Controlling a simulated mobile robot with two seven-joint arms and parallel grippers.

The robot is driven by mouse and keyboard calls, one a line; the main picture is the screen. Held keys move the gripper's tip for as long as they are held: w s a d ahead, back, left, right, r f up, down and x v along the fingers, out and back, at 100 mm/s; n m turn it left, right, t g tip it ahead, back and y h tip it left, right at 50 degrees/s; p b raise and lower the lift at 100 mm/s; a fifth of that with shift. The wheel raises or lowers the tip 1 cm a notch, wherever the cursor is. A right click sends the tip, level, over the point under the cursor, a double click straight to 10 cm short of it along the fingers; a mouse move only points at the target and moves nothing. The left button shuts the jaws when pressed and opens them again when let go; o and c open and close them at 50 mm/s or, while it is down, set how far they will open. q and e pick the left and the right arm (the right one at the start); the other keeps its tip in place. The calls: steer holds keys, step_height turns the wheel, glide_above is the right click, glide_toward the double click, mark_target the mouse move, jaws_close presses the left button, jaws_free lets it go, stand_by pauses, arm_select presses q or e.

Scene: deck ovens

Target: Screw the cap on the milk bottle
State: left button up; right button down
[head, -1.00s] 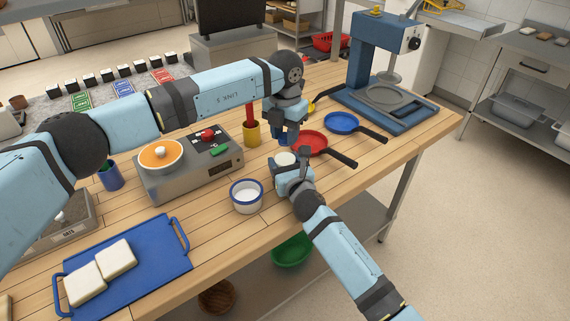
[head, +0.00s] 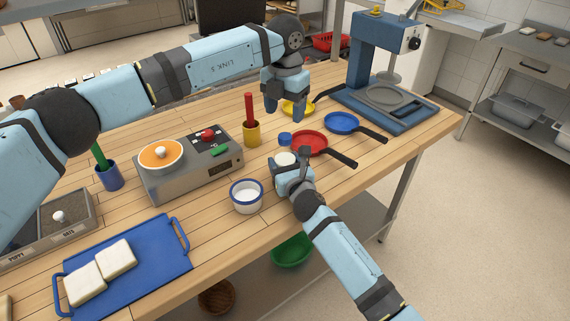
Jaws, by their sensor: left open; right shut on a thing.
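The white milk bottle (head: 285,158) stands near the front edge of the wooden table, its round top showing. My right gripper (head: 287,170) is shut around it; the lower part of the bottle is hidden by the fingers. A small blue cap (head: 285,138) shows just above the bottle's white top in the picture. I cannot tell whether it sits on the bottle or on the table behind it. My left gripper (head: 284,112) is open and empty, pointing down above the cap and apart from it.
A red pan (head: 309,143) and a blue pan (head: 341,122) lie to the right. A yellow cup (head: 252,133) and a blue-rimmed white bowl (head: 246,196) are to the left. A yellow pan (head: 295,107) is behind my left gripper. A blue press (head: 375,65) stands at the back right.

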arm_select(q)
step_height(320, 180, up, 5)
steer(key=shift+r, duration=0.1)
stand_by(0.3)
arm_select(e)
steer(key=shift+c, duration=1)
jaws_free()
arm_select(q)
steer(key=shift+r+p, duration=0.4)
steer(key=shift+p, duration=0.05)
arm_select(e)
steer(key=v, duration=1.3)
steer(key=shift+s+d, duration=0.15)
steer(key=shift+s, duration=0.25)
arm_select(q)
steer(key=shift+f, duration=0.1)
arm_select(e)
steer(key=shift+s, duration=0.1)
